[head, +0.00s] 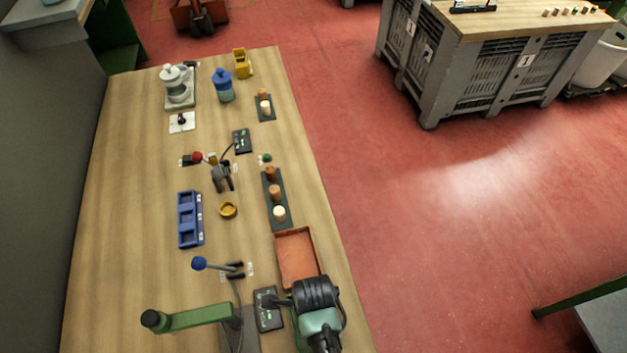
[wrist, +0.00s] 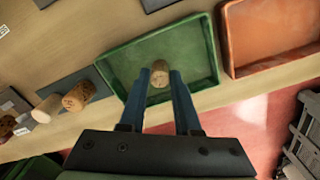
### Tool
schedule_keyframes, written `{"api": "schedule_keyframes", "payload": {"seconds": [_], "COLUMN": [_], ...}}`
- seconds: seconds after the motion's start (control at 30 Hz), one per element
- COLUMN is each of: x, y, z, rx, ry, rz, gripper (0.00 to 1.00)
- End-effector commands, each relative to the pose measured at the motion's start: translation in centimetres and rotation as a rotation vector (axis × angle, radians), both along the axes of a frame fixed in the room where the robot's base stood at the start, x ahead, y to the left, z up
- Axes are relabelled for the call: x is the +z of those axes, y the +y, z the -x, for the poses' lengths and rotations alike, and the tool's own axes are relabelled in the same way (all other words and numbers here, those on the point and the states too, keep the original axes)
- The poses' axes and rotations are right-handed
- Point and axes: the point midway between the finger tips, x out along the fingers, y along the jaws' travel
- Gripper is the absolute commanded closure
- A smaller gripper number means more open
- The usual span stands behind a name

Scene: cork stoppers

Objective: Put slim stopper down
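My gripper (wrist: 160,73) shows in the wrist view, with its two blue fingers on either side of a light brown cork stopper (wrist: 160,79), which I take to be the slim stopper. The fingertips appear to touch its sides. The stopper is over the floor of a green tray (wrist: 203,50). I cannot tell whether its far end touches the tray floor. My gripper and the green tray cannot be made out in the head view.
An orange tray (wrist: 275,28) stands right of the green one; an orange tray (head: 297,258) also shows in the head view. Several other stoppers (wrist: 77,97) stand on dark plates at the left. A blue bin (head: 189,220) and a yellow ring (head: 228,210) stand on the bench.

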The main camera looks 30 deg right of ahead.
Motion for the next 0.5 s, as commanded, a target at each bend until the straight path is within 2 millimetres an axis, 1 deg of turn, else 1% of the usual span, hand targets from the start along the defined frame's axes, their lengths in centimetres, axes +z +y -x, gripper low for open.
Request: {"api": "schedule_keyframes", "payload": {"seconds": [0.03,0.1,0.37,0.5], "x": [0.05,0.05,0.09,0.78], "y": [-0.01,0.00,0.00,-0.02], "z": [-0.02,-0.01,-0.01,-0.06], "rx": [0.000,0.000,0.000,0.000], "ry": [0.000,0.000,0.000,-0.002], "rz": [0.000,0.000,0.000,0.001], "gripper": [0.57,0.45,0.45,0.45]}}
